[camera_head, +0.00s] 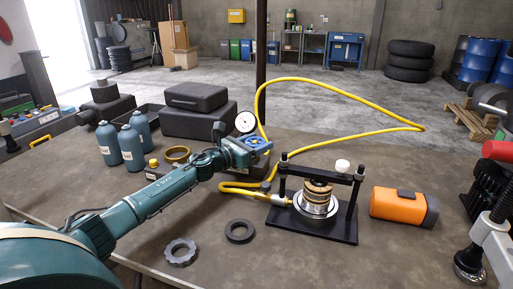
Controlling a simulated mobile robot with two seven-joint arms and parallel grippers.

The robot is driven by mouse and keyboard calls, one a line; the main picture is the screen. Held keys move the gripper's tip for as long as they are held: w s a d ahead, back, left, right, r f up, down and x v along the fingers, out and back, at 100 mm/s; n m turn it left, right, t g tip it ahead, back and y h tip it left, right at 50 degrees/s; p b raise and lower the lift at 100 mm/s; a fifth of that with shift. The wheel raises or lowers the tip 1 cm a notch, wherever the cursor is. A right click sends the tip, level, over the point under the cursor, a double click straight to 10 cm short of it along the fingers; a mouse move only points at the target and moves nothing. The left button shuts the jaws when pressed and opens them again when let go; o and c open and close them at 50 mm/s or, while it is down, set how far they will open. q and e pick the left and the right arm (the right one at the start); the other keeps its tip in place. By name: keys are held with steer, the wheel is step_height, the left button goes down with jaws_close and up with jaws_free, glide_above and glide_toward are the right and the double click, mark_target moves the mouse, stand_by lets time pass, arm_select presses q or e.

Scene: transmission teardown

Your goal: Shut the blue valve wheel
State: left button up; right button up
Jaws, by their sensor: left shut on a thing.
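The blue valve wheel (258,142) is at the middle of the table, just below a round white-faced gauge (245,122). The yellow hose runs by it. My left gripper (244,151) reaches in from the left and is shut on the wheel. The fingers and part of the wheel overlap, so the exact grip is too small to make out. My right gripper does not show.
A black press frame (347,212) with stacked rings stands right of centre, beside an orange cylinder (398,207). A dark ring (239,231) and a grey gear (180,252) lie in front. Teal bottles (131,147) and black cases (197,97) stand at left.

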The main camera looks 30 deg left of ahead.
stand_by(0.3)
arm_select(q)
steer(key=o, duration=0.8)
steer(key=shift+o, duration=1)
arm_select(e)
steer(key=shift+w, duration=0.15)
arm_select(q)
steer(key=shift+s+a+f, duration=0.1)
steer(key=shift+s+a, duration=0.1)
steer(key=shift+s, duration=0.3)
steer(key=b+v, duration=0.3)
steer(key=v, duration=0.8)
steer(key=shift+b, duration=0.3)
steer(key=shift+s+a, duration=0.15)
steer(key=shift+s, duration=0.35)
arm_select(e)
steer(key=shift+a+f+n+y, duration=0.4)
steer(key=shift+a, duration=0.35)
